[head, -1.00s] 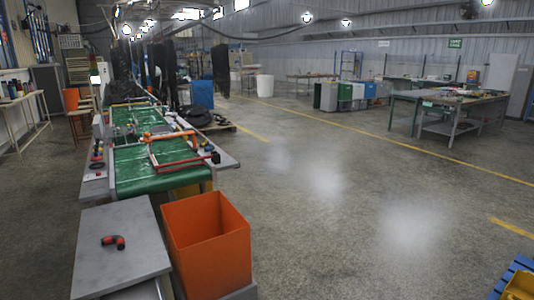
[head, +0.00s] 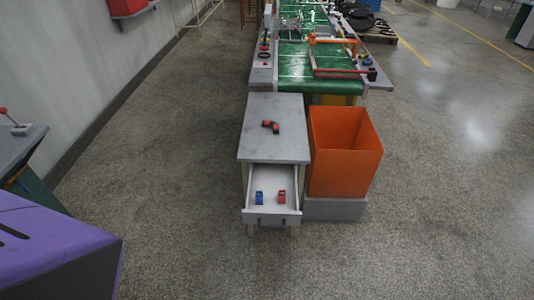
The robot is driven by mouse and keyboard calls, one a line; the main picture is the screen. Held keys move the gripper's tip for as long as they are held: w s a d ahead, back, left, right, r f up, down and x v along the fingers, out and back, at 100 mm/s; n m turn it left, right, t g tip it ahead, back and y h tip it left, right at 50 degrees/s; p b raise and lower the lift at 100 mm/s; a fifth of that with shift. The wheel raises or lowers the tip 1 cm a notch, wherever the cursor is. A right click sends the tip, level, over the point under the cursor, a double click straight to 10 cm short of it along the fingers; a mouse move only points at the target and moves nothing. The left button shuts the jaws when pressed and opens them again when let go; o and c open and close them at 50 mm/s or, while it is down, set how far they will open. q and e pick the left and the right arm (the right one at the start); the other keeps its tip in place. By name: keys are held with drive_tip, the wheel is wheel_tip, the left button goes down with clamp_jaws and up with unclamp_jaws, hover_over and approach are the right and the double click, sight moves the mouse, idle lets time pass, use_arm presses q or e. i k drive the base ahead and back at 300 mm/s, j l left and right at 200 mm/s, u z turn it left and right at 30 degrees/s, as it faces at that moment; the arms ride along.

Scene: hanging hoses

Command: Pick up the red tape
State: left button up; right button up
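A small red item (head: 282,196), which looks like the red tape, sits in the right part of an open drawer (head: 271,209). A similar blue item (head: 259,198) sits to its left in the same drawer, apart from it. The drawer is pulled out from the front of a small grey-topped table (head: 274,110). Neither of my grippers shows in the head view.
A red-and-black elbow piece (head: 270,126) lies on the tabletop. An orange bin (head: 343,155) stands right of the table. A green conveyor (head: 305,75) lies behind. A purple machine (head: 55,250) is at lower left. Open floor (head: 170,170) lies left of the table.

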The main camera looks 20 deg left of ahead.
sight(281, 195)
drive_tip(key=i+u, duration=0.1)
drive_tip(key=u, duration=0.6)
drive_tip(key=z, duration=0.1)
